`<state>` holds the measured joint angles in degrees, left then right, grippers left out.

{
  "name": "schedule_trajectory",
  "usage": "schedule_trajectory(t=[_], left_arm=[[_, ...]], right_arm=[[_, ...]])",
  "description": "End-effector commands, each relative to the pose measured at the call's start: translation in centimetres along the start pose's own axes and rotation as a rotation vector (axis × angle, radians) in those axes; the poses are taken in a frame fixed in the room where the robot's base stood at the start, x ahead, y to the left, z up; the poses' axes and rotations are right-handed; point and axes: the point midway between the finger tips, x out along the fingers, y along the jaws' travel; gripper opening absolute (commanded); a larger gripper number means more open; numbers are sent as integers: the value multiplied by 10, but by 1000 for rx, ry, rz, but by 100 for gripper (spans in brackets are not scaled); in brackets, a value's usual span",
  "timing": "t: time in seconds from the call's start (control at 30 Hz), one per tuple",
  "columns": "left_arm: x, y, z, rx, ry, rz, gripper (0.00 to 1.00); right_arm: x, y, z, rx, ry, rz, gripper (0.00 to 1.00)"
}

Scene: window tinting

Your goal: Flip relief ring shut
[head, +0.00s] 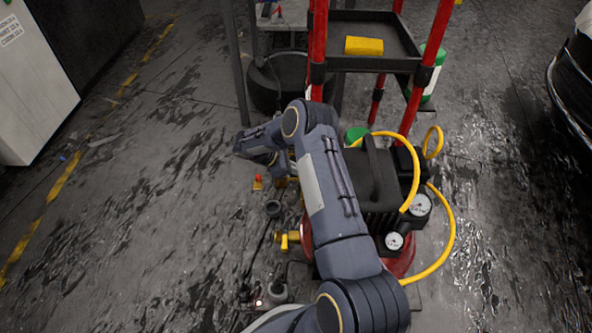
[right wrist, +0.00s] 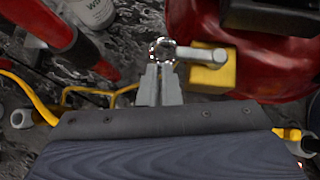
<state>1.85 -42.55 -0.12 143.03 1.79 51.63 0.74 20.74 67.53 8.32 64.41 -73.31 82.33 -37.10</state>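The relief ring (right wrist: 162,50) shows in the right wrist view as a small shiny metal loop. It sits at the end of a silver pin (right wrist: 203,54) that comes out of a yellow block (right wrist: 215,72) beside the red tank (right wrist: 285,75). My right gripper (right wrist: 161,68) has its two fingers together, with the tips right at the ring's near edge; whether they touch it I cannot tell. In the head view my right arm hides the ring and the fingertips. The compressor (head: 378,180) with its red tank shows there beside the arm. My left gripper is not in view.
Two gauges (head: 394,241) and a yellow hose (head: 452,235) are on the compressor's right side. A yellow fitting (head: 287,241) sticks out at its left. A red-framed cart (head: 320,60) and a black tyre (head: 262,88) stand behind. The floor at the left is mostly clear.

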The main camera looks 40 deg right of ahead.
Motion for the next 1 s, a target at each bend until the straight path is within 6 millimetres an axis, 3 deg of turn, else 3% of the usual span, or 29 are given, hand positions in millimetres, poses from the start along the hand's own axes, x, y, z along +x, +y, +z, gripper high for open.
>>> schedule_trajectory(t=[0.23,0.67,1.0], left_arm=[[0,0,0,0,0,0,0],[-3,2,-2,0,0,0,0],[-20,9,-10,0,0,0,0]], right_arm=[[4,0,6,6,-16,-2,0],[-9,-10,-4,4,-12,-3,0],[-63,-8,-1,6,-13,-1,0]])
